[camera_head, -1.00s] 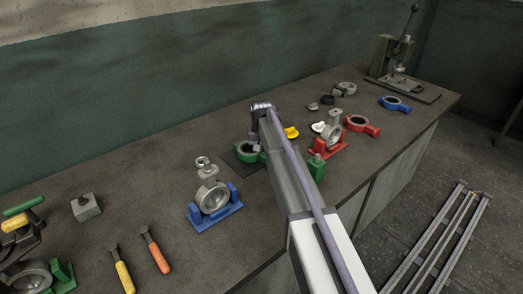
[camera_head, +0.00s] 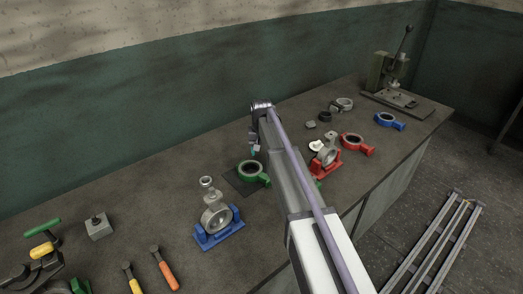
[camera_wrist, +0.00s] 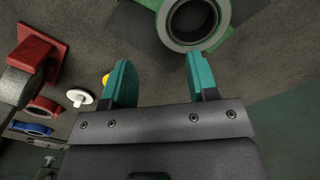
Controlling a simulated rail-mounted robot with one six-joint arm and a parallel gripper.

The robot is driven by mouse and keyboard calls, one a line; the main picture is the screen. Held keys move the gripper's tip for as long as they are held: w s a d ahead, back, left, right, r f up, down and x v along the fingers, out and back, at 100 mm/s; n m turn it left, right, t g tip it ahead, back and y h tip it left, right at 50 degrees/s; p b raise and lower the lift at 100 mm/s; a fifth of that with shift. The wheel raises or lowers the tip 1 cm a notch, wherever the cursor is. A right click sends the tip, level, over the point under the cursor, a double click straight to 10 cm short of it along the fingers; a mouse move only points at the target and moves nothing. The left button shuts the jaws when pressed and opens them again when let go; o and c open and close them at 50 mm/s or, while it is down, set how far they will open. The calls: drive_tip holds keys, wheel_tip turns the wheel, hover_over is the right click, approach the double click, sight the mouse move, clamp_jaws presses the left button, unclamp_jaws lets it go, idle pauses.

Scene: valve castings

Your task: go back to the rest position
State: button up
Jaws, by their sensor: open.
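My gripper (camera_head: 254,151) hangs from the arm's end above the bench (camera_head: 150,190), behind the green ring-shaped casting (camera_head: 250,173) in the head view. In the wrist view my gripper (camera_wrist: 160,82) has its two teal fingers apart with nothing held between them. The green casting (camera_wrist: 192,22) lies beyond the fingertips on a dark mat, partly cut off by the frame top. My arm hides part of the bench in the head view.
A blue stand (camera_head: 219,228) holds a grey valve body. A red stand (camera_head: 325,169) is right of my arm. Red (camera_head: 357,143) and blue (camera_head: 390,121) ring castings lie farther right, near a press (camera_head: 390,72). Screwdrivers (camera_head: 165,268) and a grey block (camera_head: 98,227) are left.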

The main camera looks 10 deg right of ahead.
drive_tip(key=shift+r, duration=0.35)
drive_tip(key=s+a+n, duration=0.1)
drive_tip(key=s, duration=1.5)
drive_tip(key=s+a+n, duration=0.1)
drive_tip(key=s+a, duration=0.1)
drive_tip(key=s, duration=1.4)
drive_tip(key=shift+a, duration=0.25)
